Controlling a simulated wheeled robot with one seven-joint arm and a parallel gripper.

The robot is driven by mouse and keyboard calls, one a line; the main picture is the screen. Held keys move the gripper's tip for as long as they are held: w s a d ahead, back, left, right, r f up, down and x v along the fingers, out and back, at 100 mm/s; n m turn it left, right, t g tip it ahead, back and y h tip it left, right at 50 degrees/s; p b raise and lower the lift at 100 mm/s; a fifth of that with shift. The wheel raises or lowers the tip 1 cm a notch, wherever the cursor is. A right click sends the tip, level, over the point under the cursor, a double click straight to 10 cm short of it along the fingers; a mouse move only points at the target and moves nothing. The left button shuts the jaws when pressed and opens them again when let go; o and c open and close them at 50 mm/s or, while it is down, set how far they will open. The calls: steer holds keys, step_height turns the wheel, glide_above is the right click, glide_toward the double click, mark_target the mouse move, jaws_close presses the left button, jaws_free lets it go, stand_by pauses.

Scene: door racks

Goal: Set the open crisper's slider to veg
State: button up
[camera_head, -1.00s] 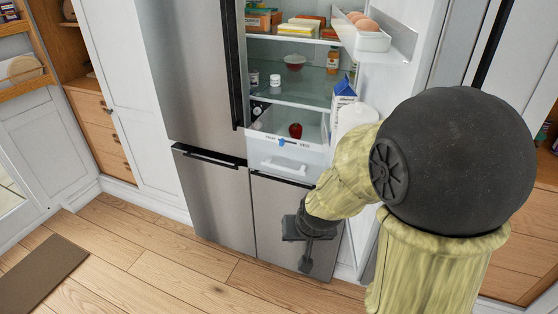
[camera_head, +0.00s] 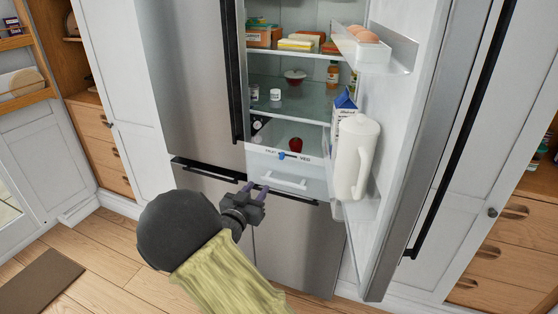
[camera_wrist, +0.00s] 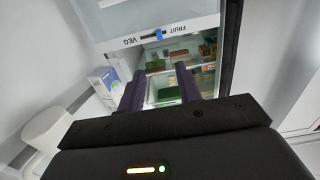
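The crisper drawer (camera_head: 318,184) is at the bottom of the open fridge, with a clear front and a white handle (camera_head: 284,181). A label strip on its upper front reads FRUIT at left and VEG at right. The blue slider knob (camera_head: 282,156) sits at the FRUIT end of its dark track. In the wrist view, which is upside down, the knob (camera_wrist: 158,34) shows beside FRUIT, with VEG to the left. My gripper (camera_head: 254,190) is open and empty, in front of and below the drawer, apart from the slider. Its fingers (camera_wrist: 160,84) also show apart in the wrist view.
The open fridge door, at right, carries a white pitcher (camera_head: 355,160), a milk carton (camera_head: 343,108) and an egg tray (camera_head: 362,55). A red item (camera_head: 295,144) shows behind the drawer front. A black door handle (camera_head: 235,75) stands left of the opening.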

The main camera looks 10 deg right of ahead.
mark_target(281, 157)
steer(key=shift+d, duration=0.1)
steer(key=p+x, duration=0.2)
steer(key=x, duration=1.5)
steer(key=shift+w, duration=0.25)
jaws_close()
